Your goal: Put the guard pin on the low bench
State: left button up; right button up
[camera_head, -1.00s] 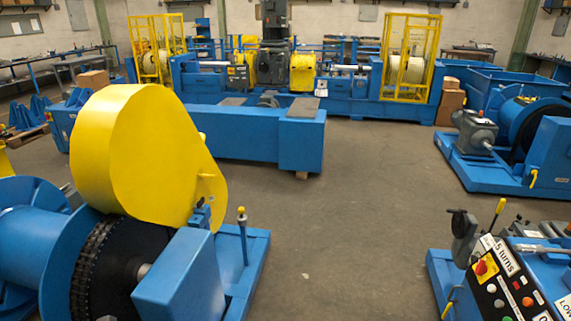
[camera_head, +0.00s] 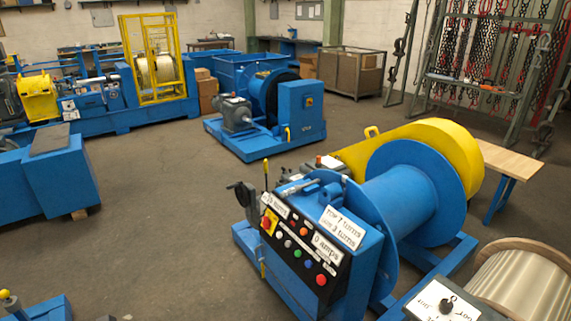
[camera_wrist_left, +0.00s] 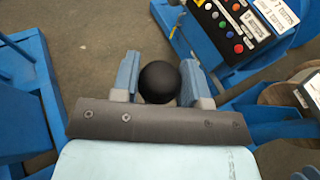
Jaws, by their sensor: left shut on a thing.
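My left gripper (camera_wrist_left: 159,76) shows in the left wrist view, its two blue-grey fingers shut on a round black knob, which I take to be the guard pin (camera_wrist_left: 159,84). The rest of the pin is hidden behind the knob. It is held in the air above the grey floor. A low bench (camera_head: 508,160) with a light wooden top and blue legs stands at the right in the head view, behind the blue drum and yellow guard. Its top looks bare where it shows. Neither gripper shows in the head view.
A blue winch with a control panel (camera_head: 305,244), a blue drum (camera_head: 398,205) and a yellow guard (camera_head: 452,140) stands in front of the bench. A wire reel (camera_head: 535,285) is at the lower right. Open floor (camera_head: 165,210) lies to the left.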

aim_at(507, 158)
jog(key=z, duration=3.05)
jog(key=i+l+z, duration=0.1)
jog(key=z, duration=0.35)
jog(key=i+l+z, duration=0.1)
jog(key=z, duration=0.3)
jog(key=i+z, duration=0.1)
jog(key=z, duration=0.35)
jog(key=i+u, duration=0.2)
jog(key=i, duration=0.5)
jog(key=i+l+u, duration=0.15)
jog(key=i, duration=0.5)
jog(key=i+j+u, duration=0.1)
jog(key=i+u, duration=0.85)
jog(key=u, duration=0.15)
jog(key=i+j+u, duration=0.1)
jog(key=i+u, duration=0.3)
jog(key=i, duration=0.2)
jog(key=i+l+u, duration=0.1)
jog(key=i+u, duration=0.35)
jog(key=i, duration=1)
jog(key=i+u, duration=0.15)
jog(key=i, duration=0.8)
jog(key=i+l, duration=0.1)
jog(key=i, duration=0.9)
jog(key=j+u, duration=0.05)
